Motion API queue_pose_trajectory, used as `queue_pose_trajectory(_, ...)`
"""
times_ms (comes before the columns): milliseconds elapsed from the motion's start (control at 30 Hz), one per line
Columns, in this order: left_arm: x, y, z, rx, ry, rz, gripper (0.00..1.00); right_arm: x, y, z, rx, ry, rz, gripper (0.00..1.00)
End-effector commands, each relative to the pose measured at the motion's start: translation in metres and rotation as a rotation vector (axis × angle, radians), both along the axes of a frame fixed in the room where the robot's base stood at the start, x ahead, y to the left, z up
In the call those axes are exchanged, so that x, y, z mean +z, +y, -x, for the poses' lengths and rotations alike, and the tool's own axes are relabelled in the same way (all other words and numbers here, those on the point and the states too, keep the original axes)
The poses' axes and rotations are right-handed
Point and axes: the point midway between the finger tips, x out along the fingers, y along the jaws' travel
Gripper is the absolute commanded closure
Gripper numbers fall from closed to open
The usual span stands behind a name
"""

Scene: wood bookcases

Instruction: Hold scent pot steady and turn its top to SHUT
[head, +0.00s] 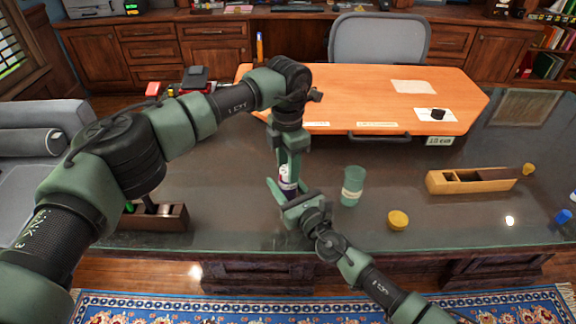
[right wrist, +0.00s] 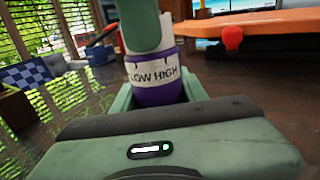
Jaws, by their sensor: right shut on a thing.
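The scent pot (head: 288,181) stands upright on the dark glossy desk, white and purple, mostly covered by my grippers in the head view. My right gripper (head: 285,192) is shut on the pot's body from the front. My left gripper (head: 288,160) points straight down at the pot's top. One green left finger (right wrist: 144,25) covers the top in the right wrist view, so its grip and any SHUT mark are hidden.
A green cup (head: 353,187) stands just right of the pot, with a yellow lid (head: 398,220) nearby. A wooden box (head: 470,181) lies farther right. A dark pen holder (head: 155,217) is at left. An orange board (head: 360,90) covers the back.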

Motion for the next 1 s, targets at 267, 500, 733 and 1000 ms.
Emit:
queue_pose_trajectory(267,0.000,0.000,0.000,0.000,-0.001,0.000,0.40,-0.001,0.000,0.001,0.001,0.003,0.002,1.00)
queue_pose_trajectory(500,0.009,0.000,-0.001,0.001,-0.003,0.001,0.40,-0.001,0.000,0.000,0.001,0.002,0.001,1.00)
queue_pose_trajectory(733,0.052,0.000,-0.001,0.000,-0.006,0.000,0.40,-0.001,0.000,0.000,0.001,0.002,0.001,1.00)
queue_pose_trajectory(1000,0.103,0.000,-0.001,0.000,-0.004,0.000,0.40,-0.001,0.000,0.000,0.001,0.002,0.001,1.00)
